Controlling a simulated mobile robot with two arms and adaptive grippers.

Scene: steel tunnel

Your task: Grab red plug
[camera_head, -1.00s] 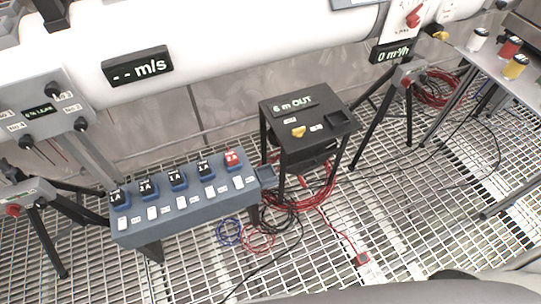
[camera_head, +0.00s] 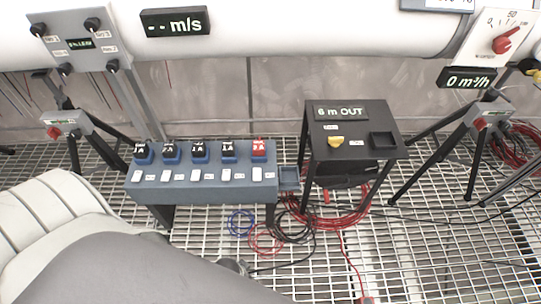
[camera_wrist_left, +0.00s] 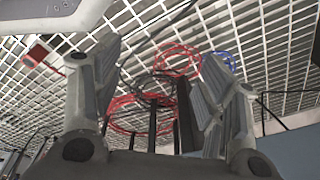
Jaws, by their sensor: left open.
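A red plug (camera_head: 366,300) on the end of a red cable lies on the grating floor, cut by the bottom edge of the head view. In the left wrist view a red block on a red cable (camera_wrist_left: 38,53) shows at the far left, outside the fingers; it looks like the same plug. My left gripper (camera_wrist_left: 160,78) is open, with nothing between its fingers but the view of the cables and floor beyond. In the head view my left arm comes in from the lower left, and its fingers are not clearly visible. My right gripper is not in view.
A blue-grey bench (camera_head: 205,190) holds several dark blocks and one red block (camera_head: 259,147) marked 2A. A black table (camera_head: 355,152) marked 6 m OUT stands right of it, with coiled red cables (camera_head: 335,217) below. A tripod (camera_head: 465,145) stands further right.

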